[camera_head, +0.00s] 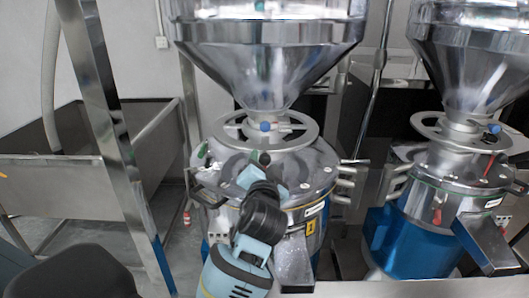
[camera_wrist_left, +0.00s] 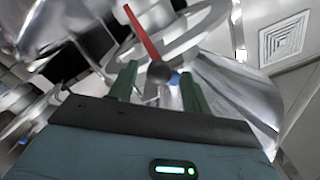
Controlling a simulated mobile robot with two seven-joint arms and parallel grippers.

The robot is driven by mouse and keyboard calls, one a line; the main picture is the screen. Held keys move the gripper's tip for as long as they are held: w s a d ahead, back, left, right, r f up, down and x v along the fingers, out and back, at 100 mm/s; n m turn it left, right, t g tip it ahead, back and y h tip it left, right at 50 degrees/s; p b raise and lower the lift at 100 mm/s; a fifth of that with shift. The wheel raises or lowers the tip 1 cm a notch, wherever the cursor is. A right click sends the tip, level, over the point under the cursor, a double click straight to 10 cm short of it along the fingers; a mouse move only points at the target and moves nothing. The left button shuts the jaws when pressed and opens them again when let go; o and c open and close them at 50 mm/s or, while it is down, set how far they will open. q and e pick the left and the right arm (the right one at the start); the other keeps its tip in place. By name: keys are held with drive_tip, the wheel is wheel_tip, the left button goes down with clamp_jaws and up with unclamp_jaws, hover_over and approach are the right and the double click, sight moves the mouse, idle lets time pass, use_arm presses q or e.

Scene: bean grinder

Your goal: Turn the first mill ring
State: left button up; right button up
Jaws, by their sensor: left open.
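The first mill's metal ring (camera_head: 310,128) sits under the hopper of the middle mill. Its rim and spokes also show in the wrist view (camera_wrist_left: 205,30). My left gripper (camera_head: 259,157) is just in front of and below the ring, above the mill's lid. In the wrist view its green fingers (camera_wrist_left: 158,78) are apart. A red rod (camera_wrist_left: 140,30) with a dark ball end shows between and beyond them. I cannot tell whether the fingers touch anything. A blue knob (camera_head: 265,126) is at the ring's near side. My right gripper is not in view.
A steel hopper (camera_head: 265,60) is close above the ring. Metal clamps (camera_head: 350,180) stick out from the mill's right side. A second mill (camera_head: 425,215) with its own ring (camera_head: 460,132) stands at the right. A steel bin (camera_head: 90,185) is at the left.

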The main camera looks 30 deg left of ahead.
sight(265, 150)
use_arm(q)
drive_tip(key=shift+x, duration=3.15)
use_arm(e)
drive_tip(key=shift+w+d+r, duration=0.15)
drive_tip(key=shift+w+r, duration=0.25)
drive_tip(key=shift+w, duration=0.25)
use_arm(q)
drive_tip(key=shift+d, duration=0.1)
drive_tip(key=shift+c, duration=0.3)
